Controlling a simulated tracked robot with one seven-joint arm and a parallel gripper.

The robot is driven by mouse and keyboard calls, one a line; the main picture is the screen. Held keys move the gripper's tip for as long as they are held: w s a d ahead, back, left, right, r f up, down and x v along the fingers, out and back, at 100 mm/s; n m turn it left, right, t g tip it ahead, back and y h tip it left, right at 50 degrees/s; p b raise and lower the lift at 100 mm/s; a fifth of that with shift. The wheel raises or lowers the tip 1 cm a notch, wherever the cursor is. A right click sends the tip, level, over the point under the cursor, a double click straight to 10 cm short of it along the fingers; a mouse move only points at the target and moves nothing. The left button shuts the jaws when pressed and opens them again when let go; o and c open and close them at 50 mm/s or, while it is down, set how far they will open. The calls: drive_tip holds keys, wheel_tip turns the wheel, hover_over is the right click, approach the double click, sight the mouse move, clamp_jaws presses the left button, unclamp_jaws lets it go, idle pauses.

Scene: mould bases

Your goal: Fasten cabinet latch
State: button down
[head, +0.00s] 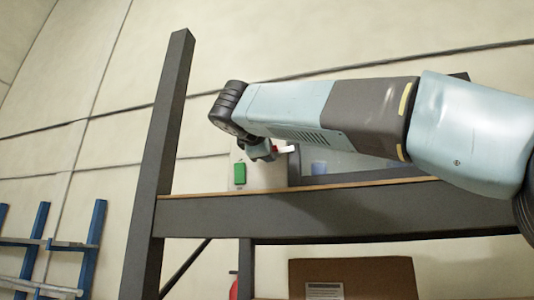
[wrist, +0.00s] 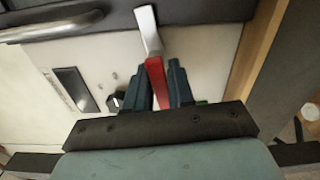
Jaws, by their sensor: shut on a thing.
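The cabinet (head: 266,178) is a pale box on the shelf in the head view; its pale face (wrist: 100,55) fills much of the wrist view. The latch lever has a red grip (wrist: 156,80) and a flat silver-white arm (wrist: 147,28) that reaches up to a dark grey edge. My gripper (wrist: 158,72) has one dark finger on each side of the red grip and is shut on it. In the head view my gripper (head: 263,151) is at the cabinet's upper front, partly hidden by my wrist, with a little red and white showing beside it.
A dark shelf beam (head: 300,211) runs below the cabinet, and a dark post (head: 165,150) stands at left. A green block (head: 240,173) is at the cabinet's left. A cardboard box (head: 352,278) is below. A metal bar handle (wrist: 48,27) and black knob (wrist: 116,101) are nearby.

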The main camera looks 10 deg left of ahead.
drive_tip(key=shift+m, duration=0.6)
drive_tip(key=c, duration=1.1)
unclamp_jaws()
drive_tip(key=s, duration=0.9)
drive_tip(key=s+a, duration=0.1)
drive_tip(key=s, duration=0.3)
drive_tip(key=shift+s, duration=0.35)
